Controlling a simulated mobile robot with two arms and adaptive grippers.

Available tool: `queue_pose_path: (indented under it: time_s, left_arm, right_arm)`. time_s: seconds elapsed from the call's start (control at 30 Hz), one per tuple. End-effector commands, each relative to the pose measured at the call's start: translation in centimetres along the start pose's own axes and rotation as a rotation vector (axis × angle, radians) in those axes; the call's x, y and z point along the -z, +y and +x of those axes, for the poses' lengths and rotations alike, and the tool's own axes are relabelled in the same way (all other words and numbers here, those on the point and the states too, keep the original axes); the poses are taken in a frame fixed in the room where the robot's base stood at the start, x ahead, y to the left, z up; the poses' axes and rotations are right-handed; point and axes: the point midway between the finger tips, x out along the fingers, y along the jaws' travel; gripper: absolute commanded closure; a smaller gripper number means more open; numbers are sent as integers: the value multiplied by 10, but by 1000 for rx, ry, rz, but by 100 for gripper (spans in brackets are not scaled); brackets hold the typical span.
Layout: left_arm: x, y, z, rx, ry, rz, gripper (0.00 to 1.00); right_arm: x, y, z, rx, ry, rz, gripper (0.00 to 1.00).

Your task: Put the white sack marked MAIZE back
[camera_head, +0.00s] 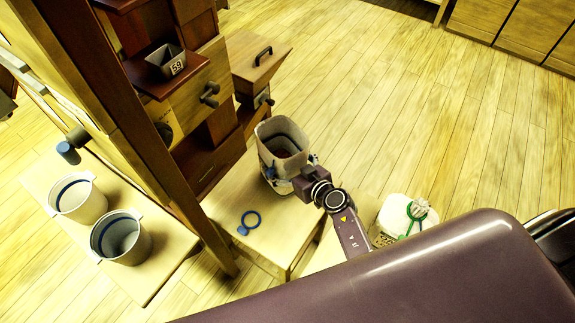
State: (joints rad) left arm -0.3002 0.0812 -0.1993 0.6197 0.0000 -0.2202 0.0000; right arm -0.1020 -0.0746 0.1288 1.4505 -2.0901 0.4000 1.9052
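What seems to be my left gripper (284,176) is at the near side of the open container, touching or very close. Its fingers are largely hidden, so its grip cannot be told. The other gripper is not in view.
Two white buckets with blue bands (78,198) (121,237) stand on a board at left. A wooden post (140,150) and a cabinet bearing a tin marked 59 (166,62) rise behind. The upper-right floor is clear.

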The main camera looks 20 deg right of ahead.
Motion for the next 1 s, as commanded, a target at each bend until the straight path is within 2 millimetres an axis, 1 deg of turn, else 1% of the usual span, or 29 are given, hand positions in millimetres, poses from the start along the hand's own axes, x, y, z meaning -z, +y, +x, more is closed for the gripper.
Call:
queue_pose_path:
  time_s: [0.03,0.27,0.4,0.43,0.57,0.9,0.93,1.0]
  left_arm:
    - [0,1,4,-1,0,0,56]
    - [0,3,2,-3,1,-1,56]
    - [0,2,3,-2,1,0,56]
    - [0,2,3,-2,1,0,56]
    - [0,2,3,-2,1,0,56]
    - [0,2,2,-2,1,0,56]
    - [0,2,2,-2,1,0,56]
    - [0,2,-2,-2,1,0,56]
  right_arm:
    - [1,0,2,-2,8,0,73]
    - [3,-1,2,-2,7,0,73]
    - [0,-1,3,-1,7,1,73]
    - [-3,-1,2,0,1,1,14]
    - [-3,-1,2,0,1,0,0]
    - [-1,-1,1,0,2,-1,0]
    - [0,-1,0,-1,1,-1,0]
    - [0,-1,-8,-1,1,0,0]
